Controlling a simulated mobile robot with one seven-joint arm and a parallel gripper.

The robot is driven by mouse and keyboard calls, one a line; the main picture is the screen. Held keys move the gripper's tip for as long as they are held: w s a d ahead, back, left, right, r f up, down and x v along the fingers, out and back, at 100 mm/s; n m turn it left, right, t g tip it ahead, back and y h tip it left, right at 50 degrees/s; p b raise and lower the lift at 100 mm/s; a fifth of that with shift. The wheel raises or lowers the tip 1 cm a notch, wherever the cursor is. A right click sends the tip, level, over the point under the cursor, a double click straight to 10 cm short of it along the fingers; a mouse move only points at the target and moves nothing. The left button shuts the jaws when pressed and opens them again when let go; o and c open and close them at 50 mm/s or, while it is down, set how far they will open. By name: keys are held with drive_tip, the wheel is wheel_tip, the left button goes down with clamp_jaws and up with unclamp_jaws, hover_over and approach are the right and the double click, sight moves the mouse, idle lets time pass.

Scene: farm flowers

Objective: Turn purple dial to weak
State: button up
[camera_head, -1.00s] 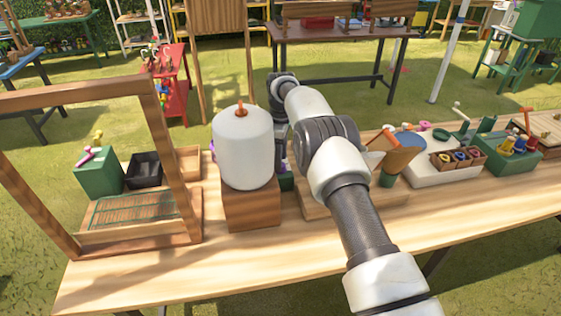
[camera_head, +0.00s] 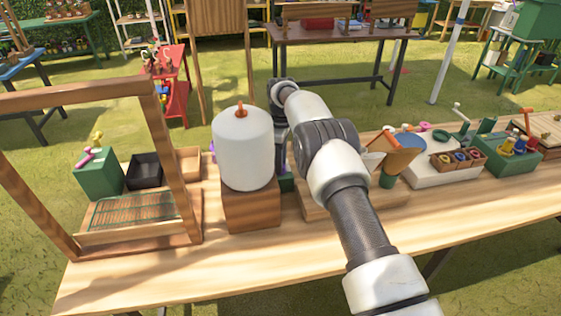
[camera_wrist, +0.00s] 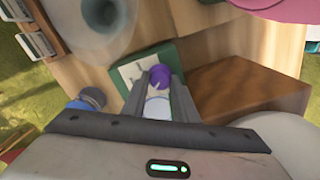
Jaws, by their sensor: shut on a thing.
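The purple dial (camera_wrist: 161,76) shows in the wrist view, on a white panel (camera_wrist: 130,70) set on a green box (camera_wrist: 176,50). My gripper (camera_wrist: 157,92) reaches down to it, one finger on each side, and is shut on it. A pale part shows between the fingers just below the purple. Any marks for weak or strong cannot be read. In the head view the dial and fingertips are mostly hidden behind a white canister (camera_head: 243,150) and my arm; a little green box (camera_head: 287,183) shows beside the canister.
The canister stands on a wooden block (camera_head: 250,207), which shows close at the right in the wrist view (camera_wrist: 250,88). A wooden frame (camera_head: 160,130) stands at the left. A tilted brown funnel-like piece (camera_head: 394,158) stands right of my arm. The table's front strip is clear.

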drive_tip(key=m, duration=0.3)
drive_tip(key=shift+b, duration=0.35)
drive_tip(key=shift+d+m, duration=0.1)
drive_tip(key=shift+m, duration=1.8)
drive_tip(key=o, duration=1.1)
drive_tip(key=shift+c, duration=0.2)
drive_tip(key=shift+r, duration=0.1)
wheel_tip(320, 180, up, 7)
drive_tip(key=p, duration=0.3)
drive_tip(key=shift+w+d+r, duration=0.1)
drive_tip(key=shift+w+r, duration=0.05)
drive_tip(key=shift+r, duration=0.3)
